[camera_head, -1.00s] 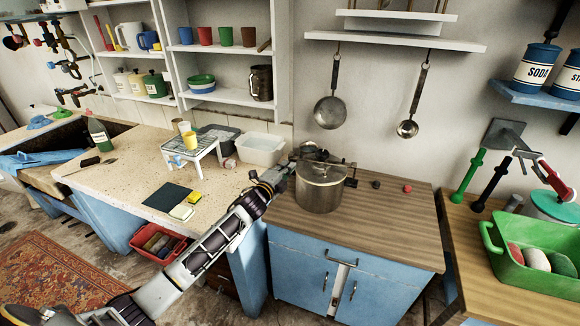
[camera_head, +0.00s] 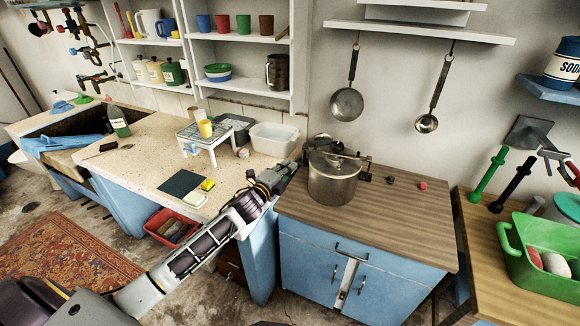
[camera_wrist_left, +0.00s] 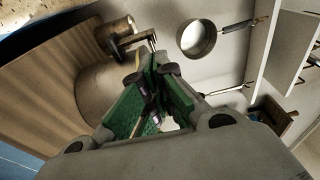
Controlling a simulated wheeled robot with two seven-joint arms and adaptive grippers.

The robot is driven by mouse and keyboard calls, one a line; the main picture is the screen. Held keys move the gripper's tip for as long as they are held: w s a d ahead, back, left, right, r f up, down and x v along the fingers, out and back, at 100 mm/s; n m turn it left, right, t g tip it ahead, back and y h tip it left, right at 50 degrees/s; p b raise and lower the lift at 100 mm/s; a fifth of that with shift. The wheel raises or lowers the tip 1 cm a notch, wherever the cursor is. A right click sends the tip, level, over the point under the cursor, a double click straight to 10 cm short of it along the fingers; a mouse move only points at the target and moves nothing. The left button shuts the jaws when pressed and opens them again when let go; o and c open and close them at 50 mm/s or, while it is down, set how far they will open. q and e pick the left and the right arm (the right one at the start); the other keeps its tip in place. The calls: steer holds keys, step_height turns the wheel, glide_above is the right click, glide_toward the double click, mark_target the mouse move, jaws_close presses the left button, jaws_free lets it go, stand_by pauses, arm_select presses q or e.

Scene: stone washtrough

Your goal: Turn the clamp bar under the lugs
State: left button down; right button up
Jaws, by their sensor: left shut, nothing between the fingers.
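A metal pot (camera_head: 333,188) with a lid stands on the wooden top of the blue cabinet. A dark clamp bar (camera_head: 347,155) lies across the top of the lid; its lugs are too small to make out clearly. My left gripper (camera_head: 291,168) is beside the pot's upper left side, close to the rim; I cannot tell whether it touches. In the left wrist view its green-padded fingers (camera_wrist_left: 155,80) are shut with nothing between them. The pot's side (camera_wrist_left: 100,88) shows behind them, with part of a bar and a brass-coloured knob (camera_wrist_left: 117,33). My right gripper is not in view.
A pan (camera_head: 347,104) and a ladle (camera_head: 427,123) hang on the wall behind the pot. Small dark and red knobs (camera_head: 422,185) lie to its right. A white basin (camera_head: 273,138) stands on the left counter. The front right of the wooden top (camera_head: 410,225) is clear.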

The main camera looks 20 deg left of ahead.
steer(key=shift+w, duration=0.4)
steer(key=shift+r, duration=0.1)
